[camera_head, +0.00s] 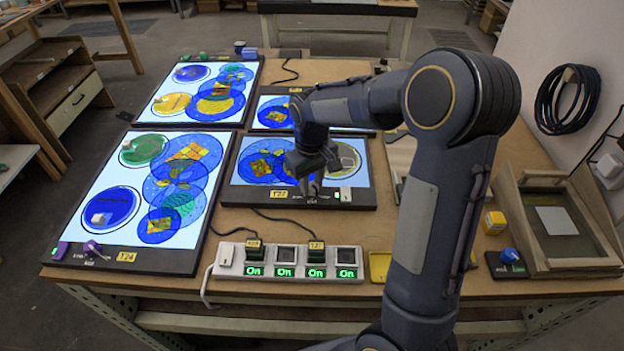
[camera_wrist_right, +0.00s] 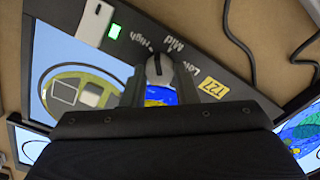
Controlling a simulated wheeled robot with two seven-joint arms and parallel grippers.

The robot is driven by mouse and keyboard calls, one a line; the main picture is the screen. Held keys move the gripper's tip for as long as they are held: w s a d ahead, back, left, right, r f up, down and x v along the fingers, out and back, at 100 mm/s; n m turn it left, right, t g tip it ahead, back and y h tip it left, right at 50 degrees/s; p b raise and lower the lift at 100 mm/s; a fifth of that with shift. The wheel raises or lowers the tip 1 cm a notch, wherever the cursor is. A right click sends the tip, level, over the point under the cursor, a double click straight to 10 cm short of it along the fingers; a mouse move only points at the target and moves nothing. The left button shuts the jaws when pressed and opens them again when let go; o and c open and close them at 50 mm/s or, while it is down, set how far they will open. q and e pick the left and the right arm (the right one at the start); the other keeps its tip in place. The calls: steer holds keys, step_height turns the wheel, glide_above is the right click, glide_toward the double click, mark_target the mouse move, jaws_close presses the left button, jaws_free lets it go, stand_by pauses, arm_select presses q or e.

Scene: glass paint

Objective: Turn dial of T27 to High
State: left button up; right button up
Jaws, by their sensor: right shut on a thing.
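The light panel T27 (camera_head: 232,193) lies on the table, lit, with blue discs and a gold disc on it. Its yellow T27 label (camera_wrist_right: 215,89) shows on the front edge in the right wrist view. The grey dial (camera_wrist_right: 158,68) sits on that edge beside the words Low, Mid and High. My right gripper (camera_head: 314,178) reaches down over this edge. In the wrist view the right gripper (camera_wrist_right: 160,82) is shut on the dial, one finger on each side. The dial's exact setting is hard to read. My left gripper is not in view.
A green light (camera_wrist_right: 114,31) and a white switch (camera_wrist_right: 95,22) are beside the dial on T27. A power strip (camera_head: 285,262) with several green On lights lies in front. Other lit panels, such as T24 (camera_head: 180,262), lie left and behind. A wooden frame (camera_head: 535,262) stands at right.

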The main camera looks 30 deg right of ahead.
mark_target(312, 186)
steer(key=shift+n, duration=1.9)
steer(key=o, duration=1)
step_height(312, 186, up, 8)
steer(key=shift+f, duration=0.1)
steer(key=shift+s, duration=0.1)
